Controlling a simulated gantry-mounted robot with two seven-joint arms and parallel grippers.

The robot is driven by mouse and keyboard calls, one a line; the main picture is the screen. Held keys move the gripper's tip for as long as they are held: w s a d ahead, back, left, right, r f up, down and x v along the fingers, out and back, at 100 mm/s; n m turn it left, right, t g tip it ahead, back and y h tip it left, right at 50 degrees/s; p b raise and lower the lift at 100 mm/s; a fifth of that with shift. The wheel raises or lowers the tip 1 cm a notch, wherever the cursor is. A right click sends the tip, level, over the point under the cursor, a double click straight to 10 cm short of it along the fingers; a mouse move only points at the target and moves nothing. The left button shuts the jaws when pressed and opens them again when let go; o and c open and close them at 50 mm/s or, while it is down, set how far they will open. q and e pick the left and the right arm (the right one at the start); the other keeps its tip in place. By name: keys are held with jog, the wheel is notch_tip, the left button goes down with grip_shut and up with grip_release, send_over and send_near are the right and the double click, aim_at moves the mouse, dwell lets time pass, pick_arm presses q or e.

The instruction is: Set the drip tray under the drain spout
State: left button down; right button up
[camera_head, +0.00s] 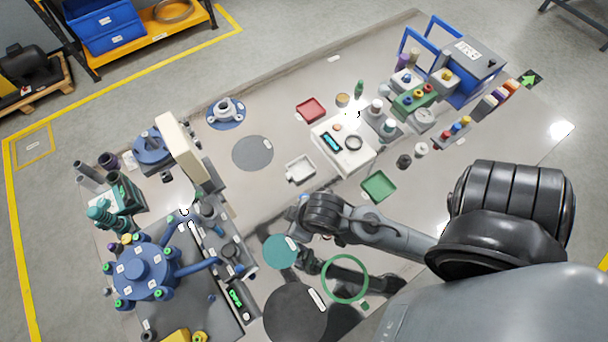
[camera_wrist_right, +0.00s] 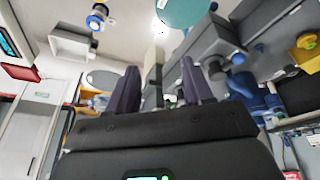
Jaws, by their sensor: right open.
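A small white rectangular tray (camera_head: 300,168), which looks like the drip tray, lies empty on the table's middle. It also shows in the right wrist view (camera_wrist_right: 70,42), ahead and left of the fingers. I cannot surely pick out the drain spout; a blue round rig (camera_head: 145,270) with several pipes and green-tipped ports stands at the lower left. My right gripper (camera_wrist_right: 158,88) is open, with nothing between its two dark fingers. It is apart from the white tray. In the head view my right arm largely hides it near the teal disc (camera_head: 281,252). My left gripper is in no view.
A red tray (camera_head: 310,111) and a green tray (camera_head: 378,186) lie nearby. A white instrument (camera_head: 350,158) stands right of the white tray. A tall cream panel (camera_head: 181,148) stands left. A flat grey disc (camera_head: 253,153) has clear table around it. A green ring (camera_head: 345,301) is near my arm.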

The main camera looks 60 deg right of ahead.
jog(key=o, duration=0.4)
jog(key=shift+s+d+r+g, duration=0.1)
jog(key=shift+s+d+g, duration=0.3)
jog(key=shift+s, duration=0.55)
jog(key=o, duration=0.4)
jog(key=shift+d, duration=0.1)
jog(key=shift+o, duration=0.2)
